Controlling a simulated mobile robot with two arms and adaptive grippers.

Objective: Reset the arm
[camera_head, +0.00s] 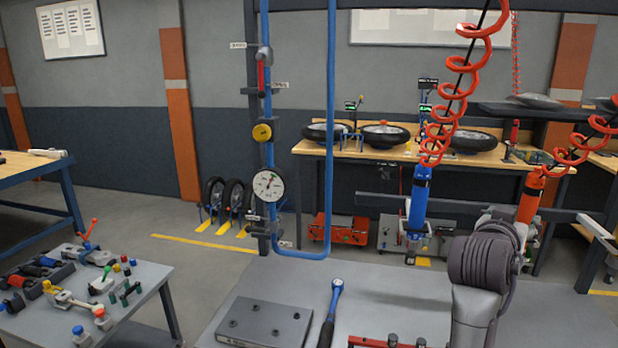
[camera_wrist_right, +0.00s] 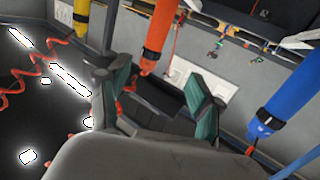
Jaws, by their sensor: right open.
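My right arm (camera_head: 482,275) stands at the right of the head view, raised over the grey work surface. In the right wrist view my right gripper (camera_wrist_right: 162,92) is open, its teal-padded fingers apart with nothing held between them. An orange hanging tool (camera_wrist_right: 161,32) shows just past the fingers there, and it also hangs behind my arm in the head view (camera_head: 530,197). I cannot tell how far it is from the fingers. My left arm and gripper are in neither view.
A blue hanging tool (camera_head: 420,200) on a red coiled hose is left of my right arm. A blue pipe frame (camera_head: 332,130) with a gauge (camera_head: 268,186) stands mid-view.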

